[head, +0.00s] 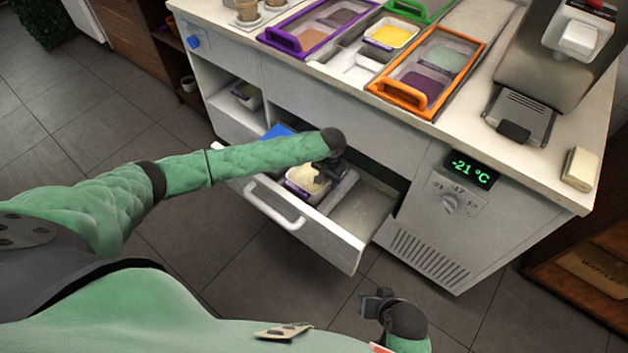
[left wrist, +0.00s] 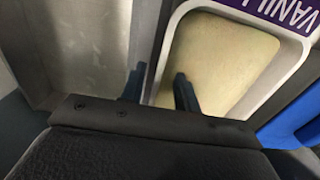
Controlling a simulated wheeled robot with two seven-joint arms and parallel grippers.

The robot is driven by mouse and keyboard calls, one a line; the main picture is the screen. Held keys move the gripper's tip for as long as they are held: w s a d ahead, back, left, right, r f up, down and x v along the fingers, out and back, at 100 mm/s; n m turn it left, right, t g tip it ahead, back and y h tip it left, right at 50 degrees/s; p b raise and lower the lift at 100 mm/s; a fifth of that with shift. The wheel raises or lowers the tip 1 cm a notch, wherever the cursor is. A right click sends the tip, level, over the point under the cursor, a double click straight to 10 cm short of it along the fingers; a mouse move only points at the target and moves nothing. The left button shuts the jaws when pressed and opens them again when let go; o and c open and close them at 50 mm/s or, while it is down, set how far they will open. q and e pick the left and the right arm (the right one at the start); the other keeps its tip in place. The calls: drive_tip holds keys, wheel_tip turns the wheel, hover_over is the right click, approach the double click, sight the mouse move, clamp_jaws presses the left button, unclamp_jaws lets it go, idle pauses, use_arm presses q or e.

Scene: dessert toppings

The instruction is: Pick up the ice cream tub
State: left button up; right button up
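The ice cream tub (head: 299,184) is a white tub of pale yellow ice cream with a purple label, standing in the open drawer (head: 318,228). In the left wrist view the tub (left wrist: 225,58) fills the upper right, with part of the word "VANILLA" on its label. My left gripper (head: 325,172) is over the drawer at the tub's right side. In the left wrist view its fingers (left wrist: 159,78) are apart, one on each side of the tub's near wall, with gaps showing. My right gripper (head: 374,303) hangs in front of the counter, away from the tub; its finger opening is unclear.
A blue item (head: 279,131) lies in the drawer beside the tub. The drawer's right part is bare. Above, the counter holds purple (head: 290,41) and orange (head: 405,94) framed topping trays and a machine (head: 545,60). A display (head: 472,169) reads -21 °C.

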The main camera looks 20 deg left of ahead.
use_arm(q)
drive_tip(key=shift+f, duration=0.3)
clamp_jaws()
idle(1.2)
